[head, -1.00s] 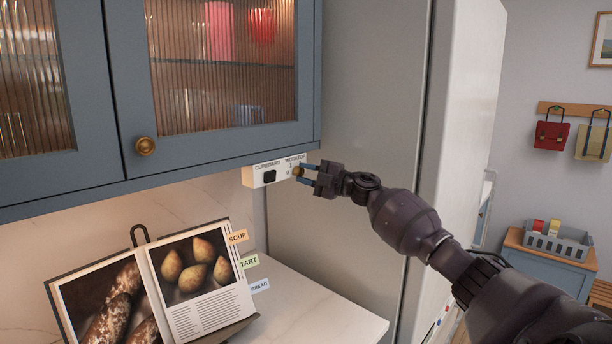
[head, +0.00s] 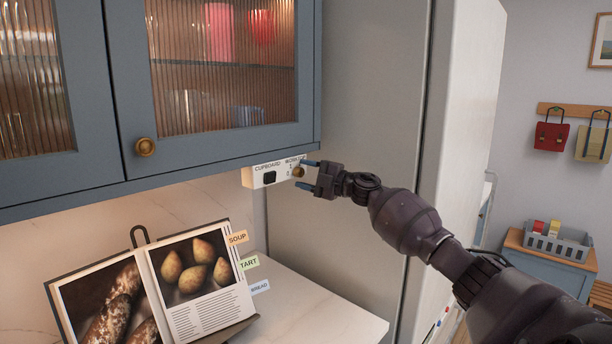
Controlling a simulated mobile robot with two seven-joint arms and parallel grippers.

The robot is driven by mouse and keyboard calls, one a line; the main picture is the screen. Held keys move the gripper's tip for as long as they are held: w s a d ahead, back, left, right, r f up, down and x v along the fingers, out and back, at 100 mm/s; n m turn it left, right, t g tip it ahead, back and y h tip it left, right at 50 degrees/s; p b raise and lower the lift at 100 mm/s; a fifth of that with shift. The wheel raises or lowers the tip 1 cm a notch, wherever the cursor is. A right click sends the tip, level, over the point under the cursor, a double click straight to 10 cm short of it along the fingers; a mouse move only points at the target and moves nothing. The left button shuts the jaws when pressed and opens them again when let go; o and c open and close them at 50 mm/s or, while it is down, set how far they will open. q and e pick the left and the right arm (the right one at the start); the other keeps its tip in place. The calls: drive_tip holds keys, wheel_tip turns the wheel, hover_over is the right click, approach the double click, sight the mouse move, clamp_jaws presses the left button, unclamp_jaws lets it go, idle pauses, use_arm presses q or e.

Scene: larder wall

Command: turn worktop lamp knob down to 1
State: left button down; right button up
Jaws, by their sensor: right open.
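My left gripper is out of view.
The blue cupboard (head: 225,152) with glass doors hangs directly above the box. A cookbook (head: 205,290) stands open on the worktop (head: 330,310) below. A tall pale fridge-like cabinet (head: 465,130) stands right, beside my right arm.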

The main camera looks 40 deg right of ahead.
drive_tip(key=shift+s, duration=0.1)
drive_tip(key=b+v, duration=0.1)
drive_tip(key=v, duration=0.6)
drive_tip(key=shift+b, duration=0.4)
drive_tip(key=shift+s+d, duration=0.1)
drive_tip(key=shift+d, duration=0.05)
